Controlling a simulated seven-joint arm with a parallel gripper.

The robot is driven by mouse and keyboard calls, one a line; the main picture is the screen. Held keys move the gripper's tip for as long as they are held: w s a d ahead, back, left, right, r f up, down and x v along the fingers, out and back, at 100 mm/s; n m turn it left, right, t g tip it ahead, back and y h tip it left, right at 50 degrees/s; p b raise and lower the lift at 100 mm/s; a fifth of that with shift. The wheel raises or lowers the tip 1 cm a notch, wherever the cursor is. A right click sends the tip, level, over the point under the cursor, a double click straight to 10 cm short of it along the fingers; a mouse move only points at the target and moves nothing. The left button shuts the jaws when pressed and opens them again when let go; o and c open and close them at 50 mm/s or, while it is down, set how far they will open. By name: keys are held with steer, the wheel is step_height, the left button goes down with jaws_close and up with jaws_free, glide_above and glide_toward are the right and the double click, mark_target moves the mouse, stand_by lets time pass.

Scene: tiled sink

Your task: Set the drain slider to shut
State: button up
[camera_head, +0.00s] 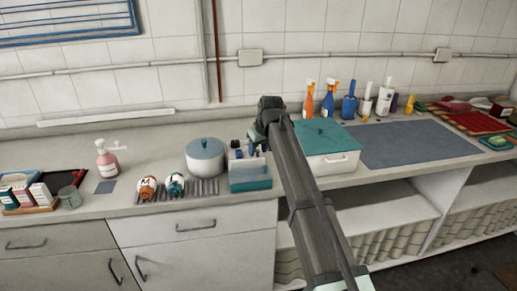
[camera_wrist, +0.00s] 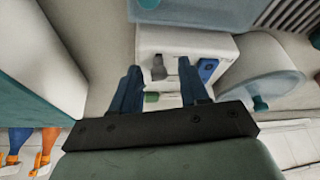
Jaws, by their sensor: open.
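A white box-shaped unit with a see-through teal lower part (camera_head: 250,178) stands on the counter left of my arm. In the wrist view, the white unit (camera_wrist: 185,42) shows a dark slot with a small grey piece (camera_wrist: 158,72), a blue piece (camera_wrist: 208,68) and a green piece (camera_wrist: 151,97). I cannot tell for sure which is the drain slider or its setting. My gripper (camera_wrist: 159,68) is open, its two blue fingers pointing at the unit's face on either side of the grey piece. It also shows over the unit in the head view (camera_head: 248,149); contact is unclear.
A lidded grey pot (camera_head: 206,162) stands close left of the unit. A white box with a teal lid (camera_head: 325,140) is close to the right, partly behind my arm. Two small jars (camera_head: 147,188) sit on a ribbed mat. A grey-blue mat (camera_head: 415,145) lies bare farther right.

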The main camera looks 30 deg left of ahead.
steer(key=v, duration=1.3)
steer(key=shift+r, duration=0.4)
steer(key=shift+s+d, duration=0.1)
steer(key=shift+d, duration=0.05)
